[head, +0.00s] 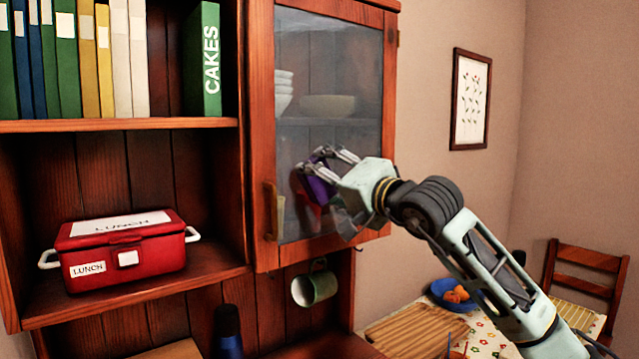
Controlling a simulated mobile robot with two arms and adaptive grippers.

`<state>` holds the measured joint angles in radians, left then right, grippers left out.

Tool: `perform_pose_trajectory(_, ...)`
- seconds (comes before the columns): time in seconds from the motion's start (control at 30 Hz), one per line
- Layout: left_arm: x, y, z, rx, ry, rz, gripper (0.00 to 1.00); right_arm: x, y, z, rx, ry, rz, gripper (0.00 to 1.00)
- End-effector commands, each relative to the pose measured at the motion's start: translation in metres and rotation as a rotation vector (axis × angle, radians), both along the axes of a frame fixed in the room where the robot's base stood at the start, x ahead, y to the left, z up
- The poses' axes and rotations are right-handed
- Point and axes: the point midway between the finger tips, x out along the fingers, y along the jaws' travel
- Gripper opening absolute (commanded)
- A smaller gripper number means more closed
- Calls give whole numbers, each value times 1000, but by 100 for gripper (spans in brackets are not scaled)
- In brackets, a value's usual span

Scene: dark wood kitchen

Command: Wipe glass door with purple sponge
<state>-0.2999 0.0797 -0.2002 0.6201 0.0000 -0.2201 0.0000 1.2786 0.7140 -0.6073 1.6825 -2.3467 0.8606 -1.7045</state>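The glass door (330,65) is the wood-framed pane of the wall cabinet, and it looks closed. My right gripper (318,175) reaches in from the right and is in front of the lower right part of the glass. It is shut on the purple sponge (321,189), which is largely hidden by the fingers. The sponge is at or very close to the pane; I cannot tell whether it touches. A dim reflection of gripper and sponge shows in the glass. My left gripper is not in view.
A wooden handle (273,210) sticks out at the door's left edge. Open shelves at left hold binders and a red lunch box (120,250). A table with a blue bowl (456,294) stands at lower right.

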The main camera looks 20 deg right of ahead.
Motion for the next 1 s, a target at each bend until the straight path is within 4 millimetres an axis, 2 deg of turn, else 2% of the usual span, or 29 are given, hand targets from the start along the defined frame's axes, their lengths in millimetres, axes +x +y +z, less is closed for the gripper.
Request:
perform_pose_trajectory(0.1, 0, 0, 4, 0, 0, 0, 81, 6, -14, 0, -1, 3, -9, 48)
perform_pose_trajectory(0.33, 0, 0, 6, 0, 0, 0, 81, 10, -24, -1, -2, 4, -10, 48)
perform_pose_trajectory(0.6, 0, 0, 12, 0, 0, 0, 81, 17, -47, -1, -2, 7, -11, 48)
perform_pose_trajectory(0.87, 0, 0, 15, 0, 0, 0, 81, 20, -55, -2, 0, 6, -8, 48)
perform_pose_trajectory(1.0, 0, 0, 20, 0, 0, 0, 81, 23, -66, 0, 0, 6, -9, 48)
